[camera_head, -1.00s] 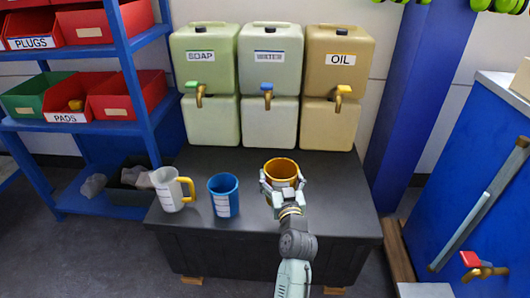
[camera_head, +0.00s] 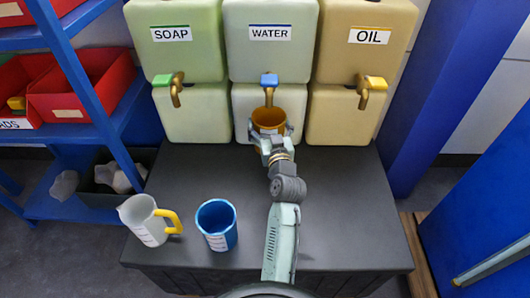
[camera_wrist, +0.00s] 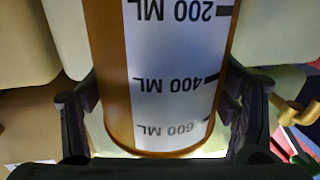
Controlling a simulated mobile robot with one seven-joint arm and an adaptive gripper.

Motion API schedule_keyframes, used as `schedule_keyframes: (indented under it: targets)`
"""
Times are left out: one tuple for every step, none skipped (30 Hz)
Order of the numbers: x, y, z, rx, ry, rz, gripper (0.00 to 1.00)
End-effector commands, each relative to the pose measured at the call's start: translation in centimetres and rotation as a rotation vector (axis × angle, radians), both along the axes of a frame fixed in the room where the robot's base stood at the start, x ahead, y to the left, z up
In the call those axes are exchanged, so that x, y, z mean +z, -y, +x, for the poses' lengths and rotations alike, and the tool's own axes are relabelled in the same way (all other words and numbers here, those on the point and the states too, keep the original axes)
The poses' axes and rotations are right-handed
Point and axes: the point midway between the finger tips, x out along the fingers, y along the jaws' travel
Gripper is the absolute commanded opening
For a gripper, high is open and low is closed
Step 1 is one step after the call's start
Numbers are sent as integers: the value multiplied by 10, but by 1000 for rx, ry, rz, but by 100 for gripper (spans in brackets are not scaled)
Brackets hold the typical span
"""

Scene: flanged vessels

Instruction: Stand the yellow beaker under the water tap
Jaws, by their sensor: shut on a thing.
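The yellow beaker (camera_head: 268,119) is held upright by my gripper (camera_head: 269,146), close in front of the lower water container. Its mouth is just below the blue-handled water tap (camera_head: 269,85), roughly in line with the spout. In the wrist view the beaker (camera_wrist: 112,75) fills the middle, its white scale label facing the camera, with the fingers (camera_wrist: 160,120) on both sides of it. The gripper is shut on it. The beaker's base is hidden, so I cannot tell whether it touches the table.
The soap tap (camera_head: 173,88) is left of the water tap and the oil tap (camera_head: 368,88) is right. A blue beaker (camera_head: 217,226) and a white jug (camera_head: 147,222) stand at the front left of the dark table (camera_head: 345,205). The table's right side is clear.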

Motion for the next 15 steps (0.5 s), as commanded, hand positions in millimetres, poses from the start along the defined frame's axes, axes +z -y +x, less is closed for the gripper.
schedule_keyframes:
  targets:
    - [1,0,0,-1,3,1,28]
    - [-1,0,0,-1,3,1,28]
    - [-5,0,0,0,2,2,28]
    - [-10,0,0,1,0,2,28]
    - [-16,0,0,0,-1,2,28]
    - [-24,0,0,0,-3,3,28]
    - [-30,0,-1,-1,-3,3,28]
    - [-35,0,0,0,-1,3,28]
    - [-43,0,0,0,-1,2,28]
    - [-47,0,0,0,-1,3,28]
    - [-51,0,0,-1,1,2,28]
    - [-56,0,0,0,1,2,28]
    - [-58,0,0,0,1,1,28]
    - [-60,0,0,0,2,1,28]
    - [-63,0,0,0,3,2,28]
